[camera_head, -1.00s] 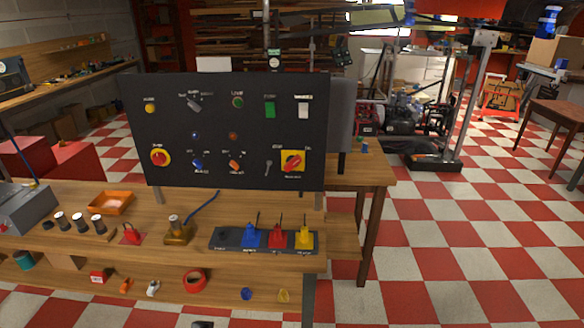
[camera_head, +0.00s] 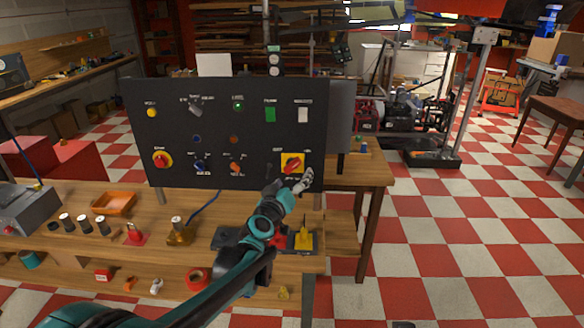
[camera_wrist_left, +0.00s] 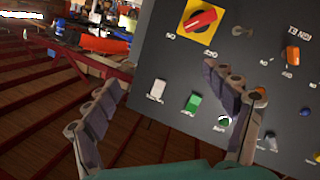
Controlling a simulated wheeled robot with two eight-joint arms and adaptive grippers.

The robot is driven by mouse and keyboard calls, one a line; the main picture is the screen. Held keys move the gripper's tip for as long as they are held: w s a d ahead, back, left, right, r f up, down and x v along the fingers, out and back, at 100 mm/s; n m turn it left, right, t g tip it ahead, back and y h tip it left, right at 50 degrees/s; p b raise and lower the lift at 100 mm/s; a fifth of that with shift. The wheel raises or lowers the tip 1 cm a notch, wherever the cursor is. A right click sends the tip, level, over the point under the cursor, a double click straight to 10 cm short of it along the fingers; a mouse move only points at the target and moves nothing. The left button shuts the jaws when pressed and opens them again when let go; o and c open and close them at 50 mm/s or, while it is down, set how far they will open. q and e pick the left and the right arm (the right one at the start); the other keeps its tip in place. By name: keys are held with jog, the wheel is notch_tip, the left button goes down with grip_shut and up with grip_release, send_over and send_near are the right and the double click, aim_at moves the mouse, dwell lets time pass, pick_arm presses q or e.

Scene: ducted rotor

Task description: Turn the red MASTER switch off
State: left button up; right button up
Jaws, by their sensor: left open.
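The red MASTER switch (camera_head: 291,168) is a rotary handle on a yellow square plate at the lower right of the black panel (camera_head: 215,120). Its handle lies at a slant. In the left wrist view the red switch (camera_wrist_left: 203,18) shows at the top, beyond the fingertips. My left gripper (camera_head: 303,181) is in front of the panel, just below and right of the switch, and partly covers the plate's lower right. In the left wrist view my left gripper (camera_wrist_left: 162,78) has its fingers wide apart with nothing between them.
A key switch (camera_head: 268,170), an orange selector (camera_head: 235,168) and a green rocker (camera_head: 270,115) are nearby on the panel. The floor right of the bench is open.

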pick_arm(q)
jog(key=w+f+n+t+y, duration=0.1)
jog(key=w+f+n+y, duration=0.15)
jog(key=w, duration=0.45)
jog(key=n+y+p, duration=0.1)
jog(key=n+y, duration=0.1)
jog(key=n, duration=0.2)
send_near(292, 168)
jog(key=shift+m, duration=0.25)
jog(key=w, duration=0.2)
jog(key=w+b, duration=0.1)
jog(key=w, duration=0.4)
jog(key=shift+w+d+f, duration=0.15)
jog(key=shift+w+f, duration=0.1)
jog(key=shift+w, duration=0.5)
jog(key=shift+r, duration=0.1)
jog(key=c, duration=1.1)
